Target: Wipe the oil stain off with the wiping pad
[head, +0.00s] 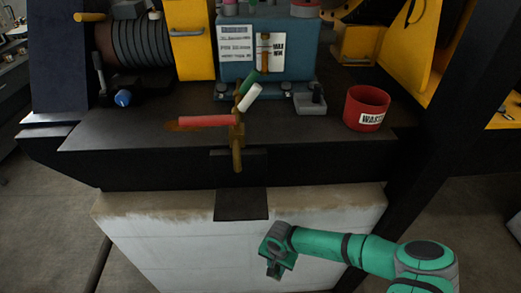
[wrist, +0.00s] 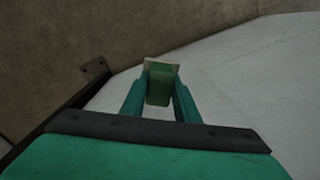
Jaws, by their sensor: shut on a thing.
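The oil stain looks to be the orange-brown patch (head: 176,126) on the dark bench top (head: 110,140) in the head view, partly hidden by a red valve handle. The wiping pad (wrist: 159,88) is a green block with a pale edge, seen in the wrist view between the two teal fingers. My gripper (wrist: 161,78) is shut on it. In the head view my gripper (head: 274,268) points down in front of the pale block below the bench, low and to the right of the stain. The pad is hard to make out there.
The red lever (head: 208,121), a green lever and a white lever stand out from a brass valve pipe (head: 238,135) near the stain. A red waste bin (head: 367,108) and a small grey tray (head: 310,105) stand to the right. A blue knob (head: 123,98) is at left.

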